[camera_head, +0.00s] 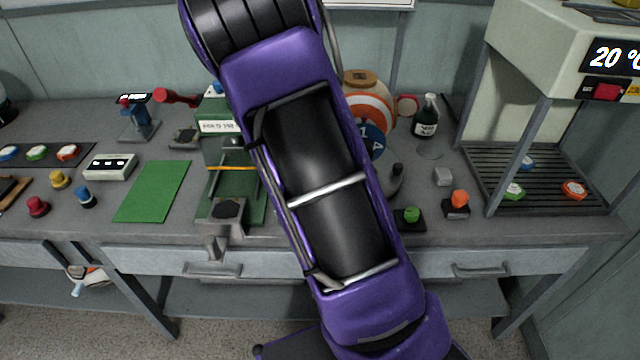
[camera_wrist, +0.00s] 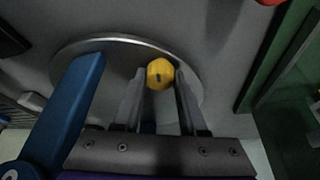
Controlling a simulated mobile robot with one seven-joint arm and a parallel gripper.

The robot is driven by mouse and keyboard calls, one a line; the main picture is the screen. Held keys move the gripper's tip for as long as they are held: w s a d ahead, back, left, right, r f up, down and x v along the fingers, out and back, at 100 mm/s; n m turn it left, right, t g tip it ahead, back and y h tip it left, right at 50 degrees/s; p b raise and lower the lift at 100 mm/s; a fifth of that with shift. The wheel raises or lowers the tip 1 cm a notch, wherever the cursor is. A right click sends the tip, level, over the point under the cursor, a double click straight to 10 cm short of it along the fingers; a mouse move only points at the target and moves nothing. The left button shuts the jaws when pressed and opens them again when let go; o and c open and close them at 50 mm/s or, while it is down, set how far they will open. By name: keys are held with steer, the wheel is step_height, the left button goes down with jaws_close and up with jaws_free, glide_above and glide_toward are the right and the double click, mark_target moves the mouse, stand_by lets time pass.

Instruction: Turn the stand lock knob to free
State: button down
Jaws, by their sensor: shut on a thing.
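A small yellow knob (camera_wrist: 160,74) with a dark mark on its face sits between the fingertips of my gripper (camera_wrist: 160,80) in the wrist view. The two grey fingers are closed in on its left and right sides. Which setting the mark points to is too small to tell. The knob is over a round grey plate (camera_wrist: 115,52) with a pale metal rim. A blue post (camera_wrist: 72,105) rises close to the left finger. In the head view my arm hides the gripper and the knob.
In the wrist view a green frame (camera_wrist: 278,60) stands to the right. In the head view the bench holds a green press (camera_head: 235,185), an orange and white ball (camera_head: 368,97), a dark bottle (camera_head: 426,118) and a green mat (camera_head: 153,190). A cabinet (camera_head: 540,50) stands at right.

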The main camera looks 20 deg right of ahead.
steer(key=shift+n+b, duration=0.4)
steer(key=shift+n, duration=0.1)
steer(key=shift+c, duration=2.3)
jaws_free()
steer(key=p+v, duration=0.5)
steer(key=v, duration=1.2)
steer(key=shift+s+d+r, duration=0.25)
steer(key=shift+s, duration=0.1)
